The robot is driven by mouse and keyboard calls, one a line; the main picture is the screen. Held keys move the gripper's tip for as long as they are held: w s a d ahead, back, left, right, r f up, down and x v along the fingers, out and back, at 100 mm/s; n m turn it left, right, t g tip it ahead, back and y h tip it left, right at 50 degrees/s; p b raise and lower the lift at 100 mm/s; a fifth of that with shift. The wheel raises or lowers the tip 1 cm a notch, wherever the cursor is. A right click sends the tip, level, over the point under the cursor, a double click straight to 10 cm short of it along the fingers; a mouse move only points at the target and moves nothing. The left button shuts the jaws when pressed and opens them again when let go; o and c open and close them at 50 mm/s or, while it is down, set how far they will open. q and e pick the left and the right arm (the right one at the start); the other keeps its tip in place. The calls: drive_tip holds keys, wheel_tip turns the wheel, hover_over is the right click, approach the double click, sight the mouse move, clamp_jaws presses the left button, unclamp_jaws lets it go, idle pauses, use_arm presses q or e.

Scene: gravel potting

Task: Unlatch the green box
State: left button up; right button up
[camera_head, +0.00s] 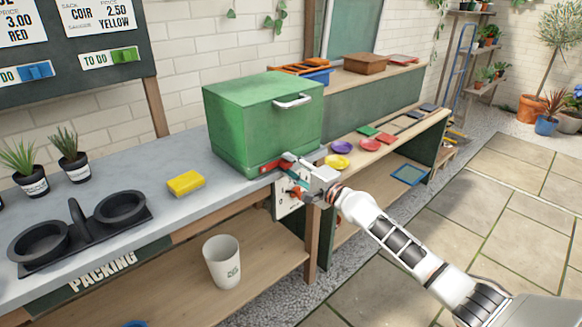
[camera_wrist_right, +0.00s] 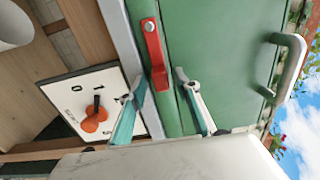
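The green box (camera_head: 250,120) stands closed on the grey worktop, with a silver handle (camera_head: 292,102) on its front. A red latch (camera_head: 270,167) sits at the box's lower front edge. It shows larger in the right wrist view (camera_wrist_right: 154,50), held by a silver rivet at one end. My right gripper (camera_head: 290,170) is at the latch. In the right wrist view its fingers (camera_wrist_right: 158,84) are apart, one on each side of the latch's free end, with visible gaps. My left gripper is in neither view.
A white panel with an orange knob (camera_wrist_right: 95,116) is close beside my right gripper, below the worktop edge. A yellow block (camera_head: 186,183) and a black two-ring holder (camera_head: 78,228) are on the worktop. A white bucket (camera_head: 222,262) stands on the lower shelf.

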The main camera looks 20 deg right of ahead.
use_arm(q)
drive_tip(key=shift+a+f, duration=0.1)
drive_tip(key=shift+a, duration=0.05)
use_arm(e)
drive_tip(key=shift+s, duration=0.1)
drive_tip(key=v, duration=1.2)
